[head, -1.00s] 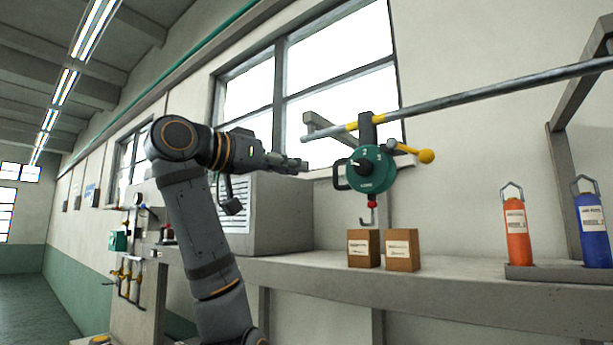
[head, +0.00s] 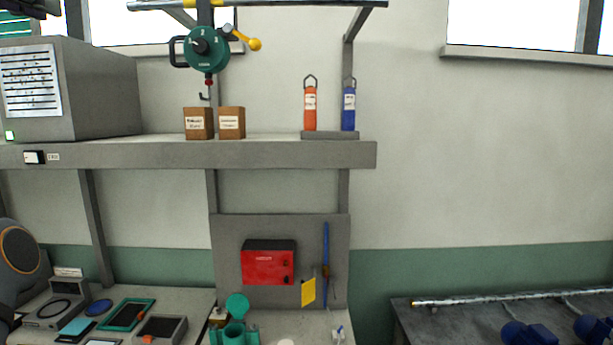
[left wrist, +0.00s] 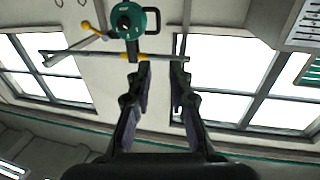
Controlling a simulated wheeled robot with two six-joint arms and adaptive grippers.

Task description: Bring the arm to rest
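My left arm's rounded grey joint (head: 18,262) shows at the left edge of the head view. A dark part of my left gripper (head: 30,6) is cut off at the top left corner. In the left wrist view my left gripper (left wrist: 161,68) has its two dark fingers apart, with nothing between them. Beyond them, upside down in that view, is the green hoist (left wrist: 128,20) on its rail, apart from the fingers. In the head view the green hoist (head: 206,49) hangs with an empty hook. My right gripper is not in view.
A shelf (head: 260,155) holds two brown boxes (head: 199,123), a grey cabinet (head: 98,95), and an orange bottle (head: 310,108) and a blue bottle (head: 348,108) in a holder. Below are a red box (head: 268,264) and a bench with several devices.

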